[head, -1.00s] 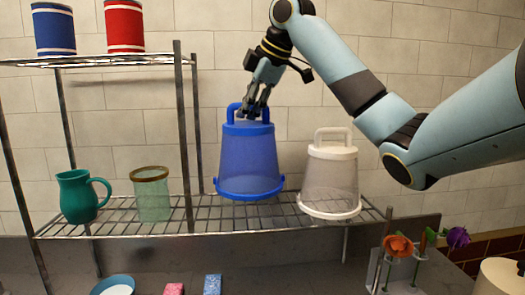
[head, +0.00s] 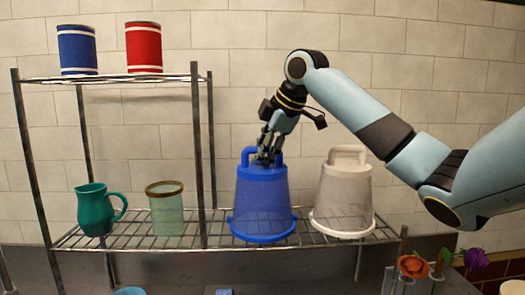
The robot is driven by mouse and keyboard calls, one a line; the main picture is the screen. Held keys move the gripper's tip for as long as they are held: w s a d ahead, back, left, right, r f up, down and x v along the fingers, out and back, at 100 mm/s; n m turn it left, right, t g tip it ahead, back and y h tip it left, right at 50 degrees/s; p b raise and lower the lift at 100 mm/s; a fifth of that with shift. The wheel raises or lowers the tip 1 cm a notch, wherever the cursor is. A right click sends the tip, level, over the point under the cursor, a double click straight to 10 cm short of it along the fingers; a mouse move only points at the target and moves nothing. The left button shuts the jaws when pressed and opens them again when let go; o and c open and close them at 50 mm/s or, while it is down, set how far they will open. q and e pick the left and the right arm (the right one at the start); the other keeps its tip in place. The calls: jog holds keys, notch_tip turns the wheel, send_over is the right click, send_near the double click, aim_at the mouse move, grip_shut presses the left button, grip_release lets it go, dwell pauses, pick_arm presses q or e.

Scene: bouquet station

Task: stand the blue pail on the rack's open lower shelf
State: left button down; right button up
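The blue pail (head: 262,200) is upright, with its handle on top and its wide rim at the bottom. It is at the rack's open lower shelf (head: 220,241), left of the white pail. Its base looks level with the shelf wires, but I cannot tell whether it bears its full weight there. My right gripper (head: 267,160) comes down from above and is shut on the blue pail's handle. My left gripper is not in view.
A white pail (head: 343,195) stands close on the right. A rack post (head: 200,170) rises on the left. Beyond it are a glass jar (head: 166,210) and a green jug (head: 97,210). A blue can (head: 77,50) and a red can (head: 144,48) stand on the upper shelf. Flowers (head: 414,266) are at lower right.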

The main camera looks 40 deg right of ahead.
jog(key=shift+s+r, duration=0.25)
jog(key=shift+r, duration=0.25)
jog(key=b+v, duration=0.3)
jog(key=v, duration=0.8)
